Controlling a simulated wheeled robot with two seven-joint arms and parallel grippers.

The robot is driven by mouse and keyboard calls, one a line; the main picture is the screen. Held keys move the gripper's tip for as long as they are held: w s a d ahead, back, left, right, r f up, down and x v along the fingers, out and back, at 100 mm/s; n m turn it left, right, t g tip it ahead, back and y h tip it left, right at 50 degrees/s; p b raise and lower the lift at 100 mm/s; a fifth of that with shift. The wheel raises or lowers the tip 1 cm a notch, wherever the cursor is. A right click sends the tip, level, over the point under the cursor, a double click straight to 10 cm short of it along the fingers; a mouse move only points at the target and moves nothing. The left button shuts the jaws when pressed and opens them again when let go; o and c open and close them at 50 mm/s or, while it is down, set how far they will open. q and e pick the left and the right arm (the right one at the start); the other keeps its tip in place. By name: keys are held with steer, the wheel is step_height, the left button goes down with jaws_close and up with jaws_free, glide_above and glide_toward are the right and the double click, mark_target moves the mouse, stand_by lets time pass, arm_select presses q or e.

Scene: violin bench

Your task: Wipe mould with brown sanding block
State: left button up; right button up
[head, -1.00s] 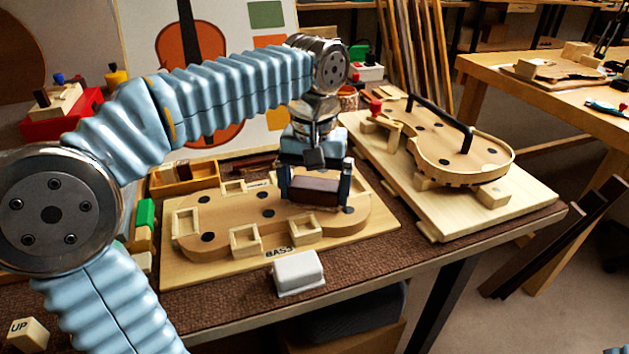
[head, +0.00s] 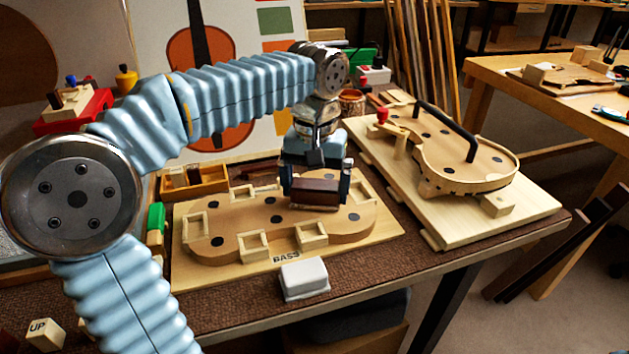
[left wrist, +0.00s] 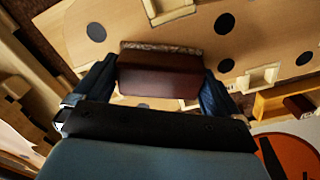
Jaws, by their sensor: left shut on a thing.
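My left gripper (head: 316,192) is shut on the brown sanding block (head: 316,191). In the left wrist view the block (left wrist: 160,76) sits between the two fingers, with a rough, speckled edge along its far side. The block is over the right half of the flat wooden mould (head: 262,236), which has black round spots and small pale wooden frames around its edge. I cannot tell whether the block touches the mould. The mould lies on a pale board (head: 375,238) marked BASS. My right gripper does not show.
A white block (head: 304,278) lies in front of the board, near the bench edge. A second board at right holds a violin form (head: 465,160) with a black handle. An orange tray (head: 195,180) and a green block (head: 156,222) stand at left.

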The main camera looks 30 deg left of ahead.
arm_select(q)
steer(key=shift+s+d, duration=0.65)
steer(key=shift+d, duration=0.2)
steer(key=shift+r, duration=0.1)
steer(key=shift+r+p, duration=0.85)
steer(key=shift+r, duration=2.05)
steer(key=shift+r, duration=1.5)
